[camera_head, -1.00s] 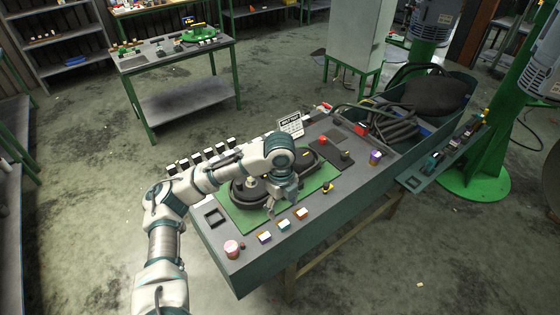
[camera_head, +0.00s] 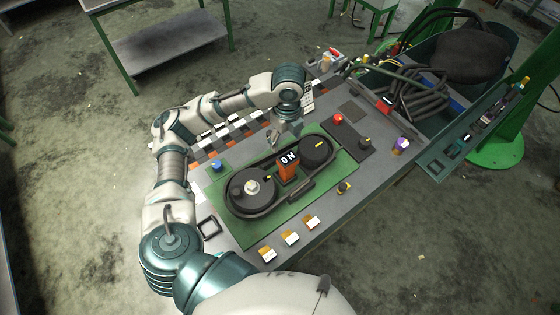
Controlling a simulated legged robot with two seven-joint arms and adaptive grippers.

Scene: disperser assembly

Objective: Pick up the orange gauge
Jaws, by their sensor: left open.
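The orange gauge (camera_head: 287,172) stands upright on the green board (camera_head: 330,181), between two round black dials. Its dark top face reads "ON". My left gripper (camera_head: 281,143) comes in from the left and points down just behind the gauge, apart from it as far as I can tell. Its jaws are open, and nothing shows between them. My right gripper is not in view.
The left black dial (camera_head: 250,190) and the right black dial (camera_head: 318,150) flank the gauge, ringed by a black belt-like frame. A red button (camera_head: 338,118) sits to the right. Several small coloured blocks line the front edge. A bin with black hoses (camera_head: 405,105) is at the back right.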

